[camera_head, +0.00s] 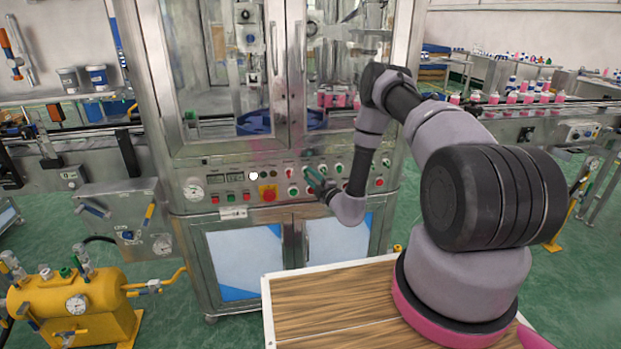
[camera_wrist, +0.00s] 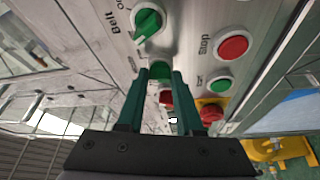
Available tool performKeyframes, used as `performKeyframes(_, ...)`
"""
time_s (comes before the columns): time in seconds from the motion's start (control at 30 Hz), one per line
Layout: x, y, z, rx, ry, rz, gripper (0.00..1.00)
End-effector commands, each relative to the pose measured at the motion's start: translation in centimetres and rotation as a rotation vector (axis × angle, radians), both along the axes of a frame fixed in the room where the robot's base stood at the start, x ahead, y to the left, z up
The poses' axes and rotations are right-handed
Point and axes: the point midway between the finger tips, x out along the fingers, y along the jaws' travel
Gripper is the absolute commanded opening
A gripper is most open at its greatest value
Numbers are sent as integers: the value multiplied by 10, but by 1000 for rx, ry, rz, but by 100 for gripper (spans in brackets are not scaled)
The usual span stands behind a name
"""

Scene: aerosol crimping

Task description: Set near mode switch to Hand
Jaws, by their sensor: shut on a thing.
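The control panel (camera_head: 230,185) runs across the front of the steel machine, with several buttons and knobs. My gripper (camera_head: 315,180) is at the panel, right of its middle. In the wrist view, the dark green fingers of my gripper (camera_wrist: 169,74) point at the panel and are close together. A green rotary knob (camera_wrist: 161,70) sits between their tips, and the fingers are shut on it. Its label and pointer direction are hidden, so I cannot read its position. Another green knob (camera_wrist: 148,24), beside the word "Belt", stands just beyond the tips.
In the wrist view, a red button (camera_wrist: 233,47) and a green button (camera_wrist: 219,83) are right of the fingers. A red emergency stop (camera_wrist: 211,113) on a yellow plate is close by. A wooden-topped table (camera_head: 320,300) stands in front of the machine's lower doors.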

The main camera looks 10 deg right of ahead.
Motion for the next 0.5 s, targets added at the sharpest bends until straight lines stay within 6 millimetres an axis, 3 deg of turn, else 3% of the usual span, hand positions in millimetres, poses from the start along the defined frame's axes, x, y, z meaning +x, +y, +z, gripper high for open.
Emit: performKeyframes(0.5, 0, 0, 5, -481, 0, 1, 0)
